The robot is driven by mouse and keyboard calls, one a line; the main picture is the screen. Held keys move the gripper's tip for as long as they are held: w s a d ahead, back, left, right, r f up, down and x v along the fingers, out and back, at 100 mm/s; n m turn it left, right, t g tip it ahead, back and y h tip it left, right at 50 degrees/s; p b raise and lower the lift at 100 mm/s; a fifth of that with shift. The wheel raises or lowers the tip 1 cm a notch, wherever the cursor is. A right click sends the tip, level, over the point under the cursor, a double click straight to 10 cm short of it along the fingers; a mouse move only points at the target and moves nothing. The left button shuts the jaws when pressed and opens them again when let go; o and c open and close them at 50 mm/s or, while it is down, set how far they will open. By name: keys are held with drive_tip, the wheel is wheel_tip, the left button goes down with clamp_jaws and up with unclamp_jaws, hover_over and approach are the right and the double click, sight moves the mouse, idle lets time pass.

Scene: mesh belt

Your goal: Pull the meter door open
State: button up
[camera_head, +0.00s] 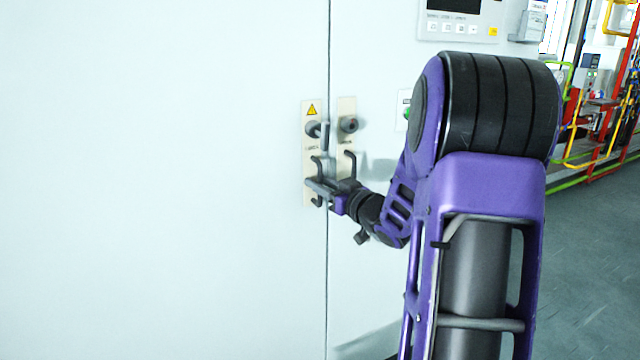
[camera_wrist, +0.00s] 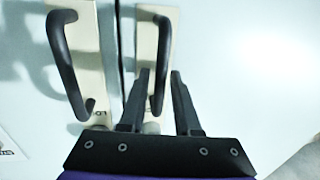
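A pale cabinet has two door panels (camera_head: 180,180) meeting at a vertical seam, both flush. The left panel's beige plate (camera_head: 308,142) has a warning triangle, a dark knob and a dark bar handle (camera_head: 317,161). The right panel's plate (camera_head: 346,108) has another knob and bar handle (camera_head: 350,160). My gripper (camera_head: 318,187) is at the left panel's handle. The wrist view is upside down, so this handle (camera_wrist: 164,45) shows on the right there. My gripper (camera_wrist: 160,74) is open, its fingers apart at the handle's lower part in that view. Contact cannot be told.
A control panel with a screen (camera_head: 458,18) is at the upper right of the cabinet. A green button (camera_head: 407,113) is partly hidden by my arm. Red and yellow railings (camera_head: 600,110) stand far right, with open grey floor (camera_head: 590,270) in front.

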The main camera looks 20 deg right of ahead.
clamp_jaws()
idle(1.1)
